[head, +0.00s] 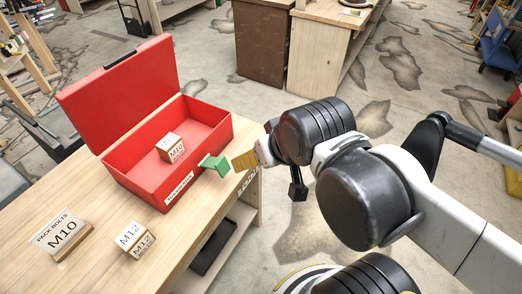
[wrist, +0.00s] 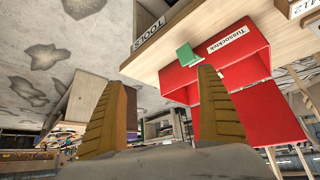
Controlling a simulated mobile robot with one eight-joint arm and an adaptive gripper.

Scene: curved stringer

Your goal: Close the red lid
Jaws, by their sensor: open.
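The red lid (head: 120,88) stands open, tilted back from the rear left edge of the red box (head: 150,193). The lid (wrist: 265,125) also shows in the wrist view, partly behind a finger. A wooden M10 block (head: 171,147) is in the box. A small green piece (head: 215,164) is at the box's right end; I cannot tell whether it is attached. My gripper (wrist: 160,77) is open, with nothing between its tan fingers. In the head view it is just right of the green piece, apart from the lid. Its far finger is hidden there.
The box stands on a wooden table (head: 90,262). An M10 block (head: 62,235) and an M12 block (head: 135,239) lie near its front. A brown cabinet and bench (head: 325,55) stand behind. Open floor lies between them and the table.

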